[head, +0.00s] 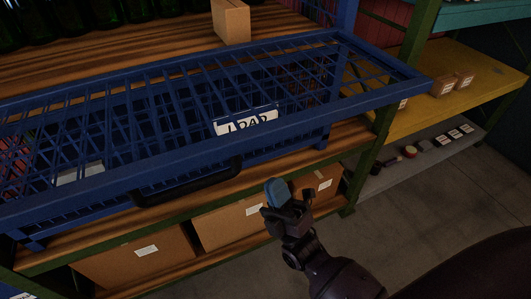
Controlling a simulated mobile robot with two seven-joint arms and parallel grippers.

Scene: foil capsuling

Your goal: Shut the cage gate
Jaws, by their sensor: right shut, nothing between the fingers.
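The cage gate (375,97) is a blue metal mesh panel with a thick frame. It spans the shelf front from the left edge and sticks out toward me, looking swung out rather than flush. A black bar handle (190,187) shows below its near rail. Behind the mesh is the blue cage, with a white lettered sign (246,121) partly covered by bars. My right gripper (278,193) is shut and empty, with a blue pad at its tip. In the picture it is just below the near rail, right of the handle, apparently apart from both. My left gripper is not in view.
Cardboard boxes (135,257) fill the lower wooden shelf. A small carton (231,20) and dark green bottles (75,16) stand on the shelf above. A green post (372,150) and a yellow shelf (440,95) are at the right. The floor (420,205) at lower right is clear.

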